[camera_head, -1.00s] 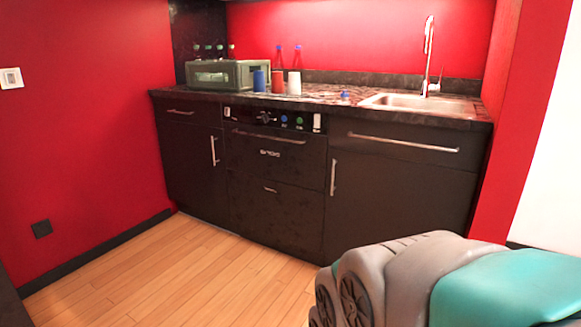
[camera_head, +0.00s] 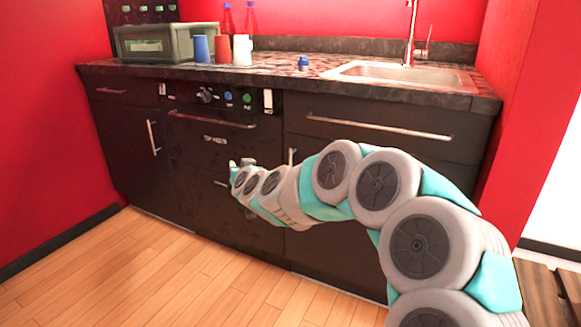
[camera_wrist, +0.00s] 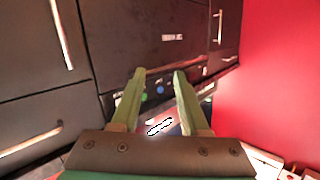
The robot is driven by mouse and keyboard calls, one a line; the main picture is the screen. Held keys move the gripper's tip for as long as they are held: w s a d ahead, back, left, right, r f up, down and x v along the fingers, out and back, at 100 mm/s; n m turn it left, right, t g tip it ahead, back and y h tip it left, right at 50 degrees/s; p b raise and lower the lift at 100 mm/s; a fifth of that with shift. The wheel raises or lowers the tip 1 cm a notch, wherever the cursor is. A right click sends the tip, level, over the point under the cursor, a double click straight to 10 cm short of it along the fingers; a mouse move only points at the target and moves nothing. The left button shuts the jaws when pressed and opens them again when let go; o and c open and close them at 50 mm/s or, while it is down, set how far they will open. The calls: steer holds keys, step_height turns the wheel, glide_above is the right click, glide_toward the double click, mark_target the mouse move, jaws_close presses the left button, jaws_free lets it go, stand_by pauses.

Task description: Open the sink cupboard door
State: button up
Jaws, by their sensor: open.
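The sink cupboard door (camera_head: 335,262) is dark and looks shut, below the wide drawer and the sink; my arm hides much of it in the head view. Only the top of its upright metal handle (camera_head: 291,156) shows there, above my arm. In the wrist view the handle (camera_wrist: 62,35) is at the upper left, left of my gripper and clear of its fingers. My gripper (camera_wrist: 157,74) is open, with nothing between its green fingers. In the head view my gripper (camera_head: 240,163) is small, in front of the dark appliance, left of the handle.
The appliance (camera_head: 215,150) has a bar handle and knobs. The sink drawer has a long handle (camera_head: 380,127). On the counter are a sink (camera_head: 400,75), a grey-green box (camera_head: 160,42), cups and bottles. The wooden floor (camera_head: 130,270) at the left is clear.

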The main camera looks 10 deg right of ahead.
steer(key=w+d+f+m+t+h, duration=0.1)
steer(key=w+d+f+m+h, duration=0.2)
steer(key=w+d+h, duration=0.25)
steer(key=m+h+b, duration=0.1)
steer(key=m+h, duration=0.1)
steer(key=h, duration=0.3)
glide_toward(290, 163)
steer(key=x, duration=0.3)
steer(key=shift+y, duration=0.25)
steer(key=shift+x, duration=3.75)
steer(key=shift+r, duration=0.1)
jaws_close()
